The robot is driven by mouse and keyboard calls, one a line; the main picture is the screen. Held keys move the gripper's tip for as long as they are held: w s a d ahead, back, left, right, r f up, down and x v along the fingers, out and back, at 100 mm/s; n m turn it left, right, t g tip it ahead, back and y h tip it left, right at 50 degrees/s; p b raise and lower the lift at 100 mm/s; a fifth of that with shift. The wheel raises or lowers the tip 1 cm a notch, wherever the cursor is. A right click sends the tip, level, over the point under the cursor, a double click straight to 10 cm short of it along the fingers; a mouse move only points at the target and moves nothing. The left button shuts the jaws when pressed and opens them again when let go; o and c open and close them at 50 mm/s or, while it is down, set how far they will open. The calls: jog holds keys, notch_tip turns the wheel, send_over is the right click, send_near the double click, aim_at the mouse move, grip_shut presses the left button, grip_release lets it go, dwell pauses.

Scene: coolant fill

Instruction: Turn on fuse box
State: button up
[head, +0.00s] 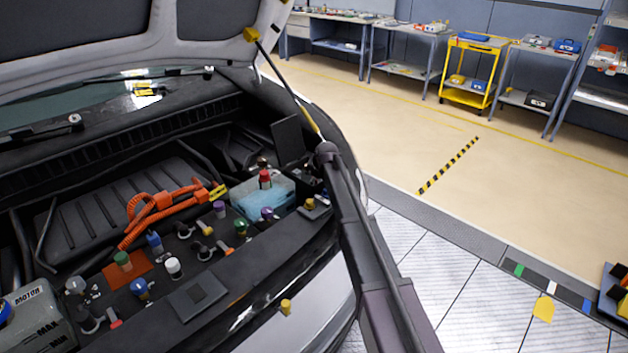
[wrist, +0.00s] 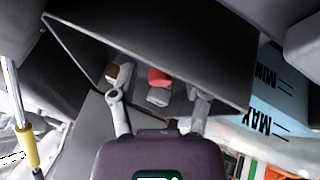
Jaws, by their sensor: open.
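The fuse box (head: 308,182) is a dark box at the right end of the engine bay, beside the blue coolant tank, with its dark lid (head: 288,140) raised. My arm hides part of it in the head view. In the wrist view the dark panel of the lid (wrist: 170,38) spans the top. Below it show a red-topped grey switch (wrist: 159,87) and a brownish piece (wrist: 122,75) to its left. My gripper (wrist: 158,97) is open and empty, its fingers on either side of the red-topped switch. I cannot tell whether they touch anything.
The blue coolant tank (head: 268,196) with a red cap stands left of the box; its MIN and MAX marks show in the wrist view (wrist: 280,90). A hood strut (head: 288,85) rises close by. Orange cables (head: 160,205) and several coloured caps lie further left.

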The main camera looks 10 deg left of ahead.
grip_shut()
